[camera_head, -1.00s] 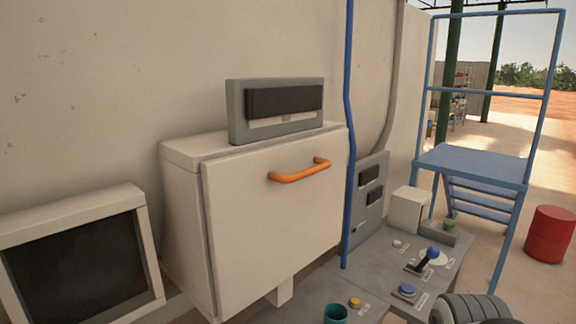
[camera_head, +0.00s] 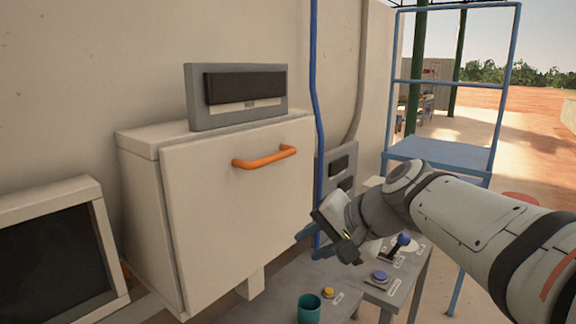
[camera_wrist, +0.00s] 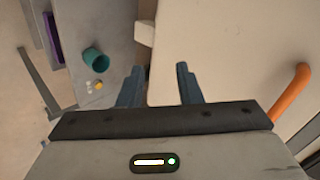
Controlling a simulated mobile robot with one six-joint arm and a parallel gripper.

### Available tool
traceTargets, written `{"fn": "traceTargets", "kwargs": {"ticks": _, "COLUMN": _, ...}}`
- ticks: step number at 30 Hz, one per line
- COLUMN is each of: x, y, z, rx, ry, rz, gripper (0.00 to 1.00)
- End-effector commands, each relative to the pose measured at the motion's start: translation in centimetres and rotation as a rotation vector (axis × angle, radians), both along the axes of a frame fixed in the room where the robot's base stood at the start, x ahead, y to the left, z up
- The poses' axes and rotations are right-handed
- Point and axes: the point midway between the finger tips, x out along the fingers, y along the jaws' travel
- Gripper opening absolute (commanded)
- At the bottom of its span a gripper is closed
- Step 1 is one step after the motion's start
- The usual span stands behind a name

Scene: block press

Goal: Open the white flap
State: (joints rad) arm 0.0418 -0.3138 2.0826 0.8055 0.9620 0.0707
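The white flap (camera_head: 235,215) is the front of a wall-mounted white box and looks closed. An orange bar handle (camera_head: 265,158) sits near its top edge. My gripper (camera_head: 309,240) is at the right of the flap, lower than the handle. In the wrist view, its two blue-grey fingers (camera_wrist: 159,76) are apart with nothing between them. The pale flap (camera_wrist: 220,45) fills the area ahead and to the right there, and the handle (camera_wrist: 292,95) is at the right edge, clear of the fingers.
A grey unit with a dark display (camera_head: 245,87) stands on the box. A blue pipe (camera_head: 315,100) runs down the wall at its right. Below are a teal cup (camera_head: 309,309), a yellow button (camera_head: 328,292) and a blue-knobbed lever (camera_head: 403,240) on a grey console. A dark screen (camera_head: 55,262) is at left.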

Motion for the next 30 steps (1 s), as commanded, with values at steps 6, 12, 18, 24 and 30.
{"fn": "traceTargets", "kwargs": {"ticks": 6, "x": 6.6, "y": 1.0, "z": 8.6, "rx": 0.375, "ry": -0.109, "rz": -0.074, "gripper": 0.32}}
{"fn": "traceTargets", "kwargs": {"ticks": 12, "x": 8.6, "y": 0.9, "z": 12.6, "rx": 0.528, "ry": -0.16, "rz": -0.084, "gripper": 0.32}}
{"fn": "traceTargets", "kwargs": {"ticks": 18, "x": 10.0, "y": 2.6, "z": 12.9, "rx": 0.547, "ry": -0.161, "rz": -0.081, "gripper": 0.32}}
{"fn": "traceTargets", "kwargs": {"ticks": 24, "x": 12.0, "y": 5.2, "z": 12.1, "rx": 0.545, "ry": -0.16, "rz": -0.082, "gripper": 0.32}}
{"fn": "traceTargets", "kwargs": {"ticks": 30, "x": 13.2, "y": 6.7, "z": 11.7, "rx": 0.545, "ry": -0.162, "rz": -0.082, "gripper": 0.32}}
